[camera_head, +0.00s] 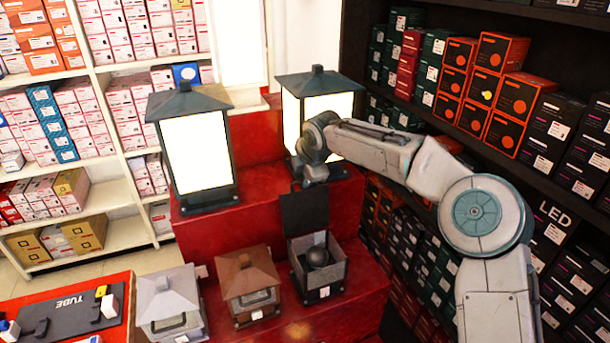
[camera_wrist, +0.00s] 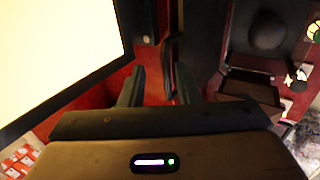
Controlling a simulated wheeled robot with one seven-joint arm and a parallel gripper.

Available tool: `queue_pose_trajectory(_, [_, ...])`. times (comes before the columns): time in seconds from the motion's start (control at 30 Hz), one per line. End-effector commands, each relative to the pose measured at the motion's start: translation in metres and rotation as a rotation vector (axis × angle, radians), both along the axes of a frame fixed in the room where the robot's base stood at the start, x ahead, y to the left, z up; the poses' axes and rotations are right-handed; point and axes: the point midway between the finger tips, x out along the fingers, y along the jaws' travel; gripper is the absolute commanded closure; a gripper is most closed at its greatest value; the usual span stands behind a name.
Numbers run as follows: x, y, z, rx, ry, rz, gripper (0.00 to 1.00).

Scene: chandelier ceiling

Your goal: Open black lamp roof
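The black lamp (camera_head: 334,287) is the right one of the small lamps on the red step. It is an open grey box with a dark round ball (camera_head: 317,257) inside. Its dark roof panel (camera_head: 305,213) stands upright at the box's back edge, swung open. My gripper (camera_head: 309,182) is above and behind that panel, partly hidden, and appears apart from it. The ball (camera_wrist: 268,32) shows at the upper right there.
A brown-roofed lamp (camera_head: 249,277) and a grey lamp (camera_head: 168,298) stand left of it. Two large lit lanterns (camera_head: 198,150) (camera_head: 318,98) stand on the upper red step, one close to my gripper. Shelves of boxes (camera_head: 484,90) line the right side.

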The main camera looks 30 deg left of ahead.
Motion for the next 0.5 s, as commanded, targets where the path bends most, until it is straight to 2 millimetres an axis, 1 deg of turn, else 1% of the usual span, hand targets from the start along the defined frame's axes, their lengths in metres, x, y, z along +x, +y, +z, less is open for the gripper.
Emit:
queue_pose_trajectory(0.17, [-0.006, -0.009, 0.017, 0.000, -0.003, -0.001, 0.71])
queue_pose_trajectory(0.5, [-0.030, -0.037, 0.082, 0.003, -0.007, -0.003, 0.71])
